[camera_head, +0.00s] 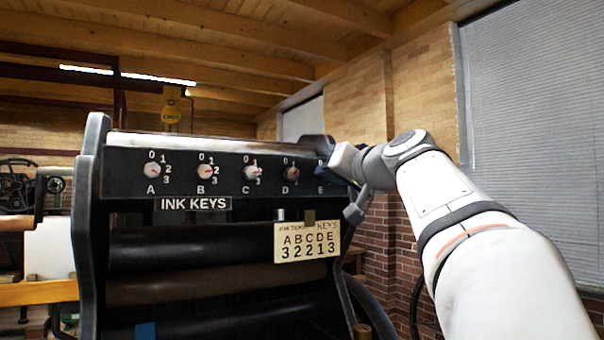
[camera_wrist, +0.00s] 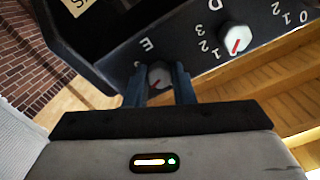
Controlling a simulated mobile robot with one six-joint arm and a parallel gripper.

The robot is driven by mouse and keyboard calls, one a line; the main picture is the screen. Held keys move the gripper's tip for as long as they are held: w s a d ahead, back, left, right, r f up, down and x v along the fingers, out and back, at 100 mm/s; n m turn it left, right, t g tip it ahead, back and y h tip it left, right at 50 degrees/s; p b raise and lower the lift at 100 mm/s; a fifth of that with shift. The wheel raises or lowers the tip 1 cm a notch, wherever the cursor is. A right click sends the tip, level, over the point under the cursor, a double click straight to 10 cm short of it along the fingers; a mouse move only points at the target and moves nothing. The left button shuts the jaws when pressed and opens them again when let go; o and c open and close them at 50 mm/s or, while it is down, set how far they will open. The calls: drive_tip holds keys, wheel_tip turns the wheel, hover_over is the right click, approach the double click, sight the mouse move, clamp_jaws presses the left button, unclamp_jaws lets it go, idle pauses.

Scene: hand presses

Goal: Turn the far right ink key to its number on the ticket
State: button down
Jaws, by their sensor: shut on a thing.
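The far right ink key, E (camera_wrist: 158,73), is a pale round knob on the dark press panel. In the wrist view my gripper (camera_wrist: 160,90) has one finger on each side of it and is shut on it. In the head view my gripper (camera_head: 334,168) hides key E. The ticket (camera_head: 307,242) hangs below the panel and reads A B C D E over 3 2 2 1 3, so E is 3.
Key D (camera_wrist: 236,38) is beside E, with clear space between it and the fingers. Keys A (camera_head: 151,171), B (camera_head: 206,171) and C (camera_head: 251,173) are farther left on the panel. Dark rollers (camera_head: 200,245) lie below. A brick wall (camera_head: 420,85) and window blinds stand at right.

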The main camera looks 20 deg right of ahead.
drive_tip(key=shift+m+y+p, duration=0.3)
drive_tip(key=shift+m+p, duration=1)
drive_tip(key=shift+m, duration=3.3)
drive_tip(key=c, duration=1.2)
unclamp_jaws()
drive_tip(key=shift+c, duration=0.2)
drive_tip(key=v, duration=0.8)
